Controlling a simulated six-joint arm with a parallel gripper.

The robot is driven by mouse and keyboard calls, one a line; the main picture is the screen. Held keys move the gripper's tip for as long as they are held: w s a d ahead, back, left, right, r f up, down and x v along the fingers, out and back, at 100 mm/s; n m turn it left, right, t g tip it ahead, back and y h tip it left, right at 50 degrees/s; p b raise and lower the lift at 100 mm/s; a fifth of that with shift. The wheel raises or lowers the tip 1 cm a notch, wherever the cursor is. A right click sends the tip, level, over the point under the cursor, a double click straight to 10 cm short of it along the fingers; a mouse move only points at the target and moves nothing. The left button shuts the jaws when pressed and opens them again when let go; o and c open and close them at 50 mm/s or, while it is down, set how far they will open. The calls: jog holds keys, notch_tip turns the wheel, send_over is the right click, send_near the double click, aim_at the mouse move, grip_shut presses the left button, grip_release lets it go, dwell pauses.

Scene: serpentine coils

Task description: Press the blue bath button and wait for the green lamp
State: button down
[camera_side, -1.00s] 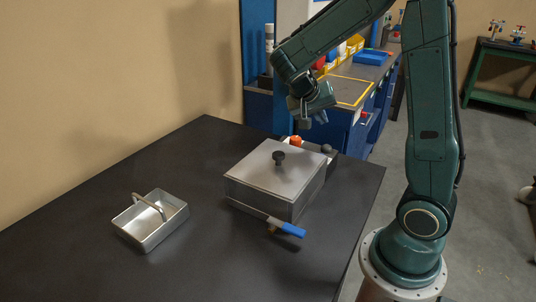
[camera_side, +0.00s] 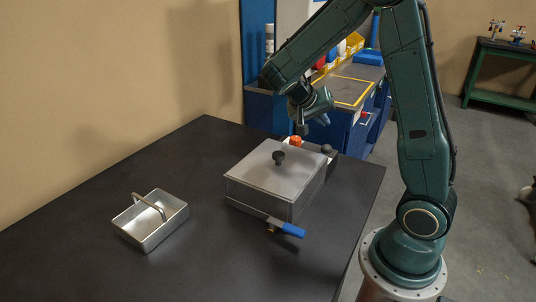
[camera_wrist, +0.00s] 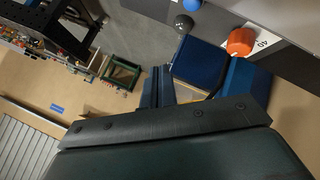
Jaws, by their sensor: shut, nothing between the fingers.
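The blue button (camera_wrist: 191,4) shows at the top edge of the wrist view, partly cut off, on a grey panel. In the side view I cannot make it out. Beside it is a dark grey dome (camera_wrist: 183,23), which also shows in the side view (camera_side: 326,149); it is not lit green. My gripper (camera_side: 323,119) is above the far side of the metal bath box (camera_side: 262,184), clear of the panel. Its fingers (camera_wrist: 157,75) are together and empty, pointing up the wrist view, short of the button.
An orange knob (camera_wrist: 241,41) stands on the panel near the button, and also in the side view (camera_side: 295,141). The lidded box has a black knob (camera_side: 278,157) and a blue-handled lever (camera_side: 292,230). A metal basket (camera_side: 150,220) sits on the dark table (camera_side: 75,230) at left.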

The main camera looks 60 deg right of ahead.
jog(key=shift+f, duration=4.05)
jog(key=shift+f, duration=0.5)
jog(key=shift+s+f, duration=0.25)
jog(key=shift+f, duration=0.55)
dwell(0.8)
jog(key=shift+a+r, duration=0.1)
jog(key=shift+r, duration=0.05)
jog(key=shift+a+r, duration=0.15)
jog(key=shift+r, duration=0.25)
jog(key=shift+r, duration=0.15)
dwell(0.3)
jog(key=shift+w+r, duration=0.1)
jog(key=shift+r, duration=2.45)
